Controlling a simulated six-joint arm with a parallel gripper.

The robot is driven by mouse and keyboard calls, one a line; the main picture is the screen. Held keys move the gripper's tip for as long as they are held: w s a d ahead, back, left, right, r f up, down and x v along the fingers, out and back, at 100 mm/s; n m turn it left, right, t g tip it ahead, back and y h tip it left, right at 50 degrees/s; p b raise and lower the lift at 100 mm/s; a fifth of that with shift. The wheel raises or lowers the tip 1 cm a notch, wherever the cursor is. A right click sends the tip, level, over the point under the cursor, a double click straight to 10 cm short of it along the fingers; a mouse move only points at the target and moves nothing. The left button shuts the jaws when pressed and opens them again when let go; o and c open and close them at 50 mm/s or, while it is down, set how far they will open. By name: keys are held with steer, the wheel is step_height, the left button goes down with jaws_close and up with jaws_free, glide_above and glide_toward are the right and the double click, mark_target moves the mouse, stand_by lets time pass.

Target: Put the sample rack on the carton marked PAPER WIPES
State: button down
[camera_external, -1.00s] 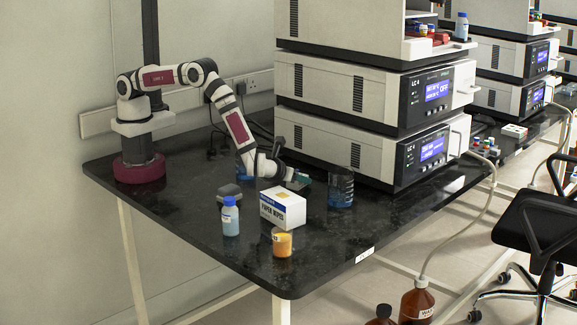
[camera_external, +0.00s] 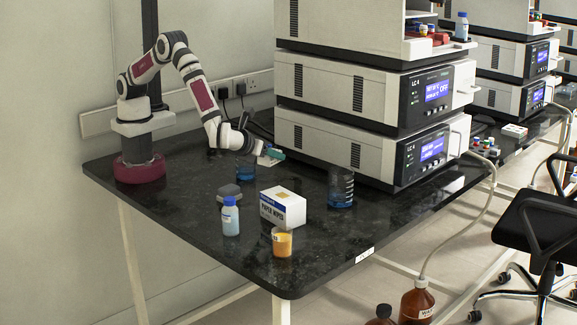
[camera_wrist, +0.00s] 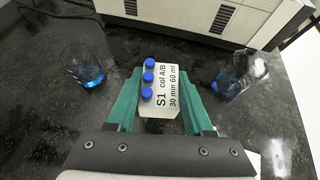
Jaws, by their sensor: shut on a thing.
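In the external view the rack (camera_external: 267,160) shows small at my gripper (camera_external: 272,154), apparently above the bench. The carton marked PAPER WIPES (camera_external: 283,210) is white with blue and yellow and stands upright on the bench. It is nearer the front than my gripper, and its top looks clear. I cannot make out the carton in the wrist view.
A beaker of blue liquid (camera_external: 245,173) stands below my wrist, and another beaker (camera_external: 341,188) stands right of the carton. A grey object (camera_external: 229,191), a blue-capped bottle (camera_external: 231,218) and an orange jar (camera_external: 282,243) are near the carton. Stacked instruments (camera_external: 345,145) stand behind.

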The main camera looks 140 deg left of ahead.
steer(key=w+d+r+m+t, duration=0.3)
steer(key=d, duration=0.5)
steer(key=w+d+r+m+t, duration=0.3)
steer(key=w+d+r+t, duration=0.1)
steer(key=d, duration=0.4)
glide_above(283, 195)
steer(key=shift+m+h, duration=0.3)
steer(key=f, duration=0.6)
steer(key=shift+s+d+f, duration=0.15)
steer(key=shift+d+f, duration=0.1)
steer(key=shift+a+f, duration=0.2)
steer(key=shift+f, duration=1.95)
steer(key=shift+f, duration=0.1)
steer(key=shift+c, duration=1.4)
jaws_free()
